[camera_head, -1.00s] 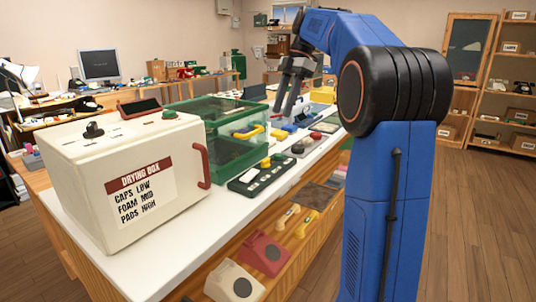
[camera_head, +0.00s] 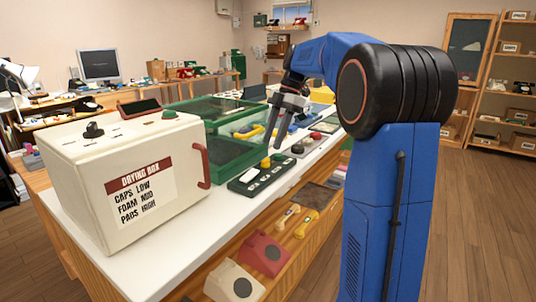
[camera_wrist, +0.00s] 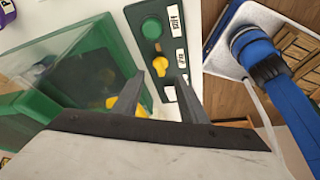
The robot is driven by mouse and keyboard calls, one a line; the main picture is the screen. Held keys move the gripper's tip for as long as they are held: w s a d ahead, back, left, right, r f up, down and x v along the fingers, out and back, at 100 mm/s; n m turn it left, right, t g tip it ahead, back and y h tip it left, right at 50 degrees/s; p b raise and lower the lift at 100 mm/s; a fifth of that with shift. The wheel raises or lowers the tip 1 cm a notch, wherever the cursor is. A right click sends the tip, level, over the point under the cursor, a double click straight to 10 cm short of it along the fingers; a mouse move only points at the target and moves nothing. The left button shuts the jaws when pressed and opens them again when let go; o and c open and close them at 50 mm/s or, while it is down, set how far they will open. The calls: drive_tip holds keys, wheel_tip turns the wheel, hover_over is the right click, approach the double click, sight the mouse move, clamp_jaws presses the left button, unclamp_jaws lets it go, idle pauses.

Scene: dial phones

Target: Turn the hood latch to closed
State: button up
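A dark green panel (camera_head: 262,174) with white labels lies on the bench in front of the green hood (camera_head: 230,150). My gripper (camera_head: 273,147) is open and points down above the panel. In the wrist view its fingertips (camera_wrist: 160,77) stand apart on either side of the yellow lever-like piece; contact is unclear.
A cream drying box (camera_head: 125,180) with a red handle stands at the left of the white bench top. Red and cream phones (camera_head: 262,254) sit on the shelf below.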

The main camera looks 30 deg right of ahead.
sight(266, 159)
drive_tip(key=shift+x, duration=2.85)
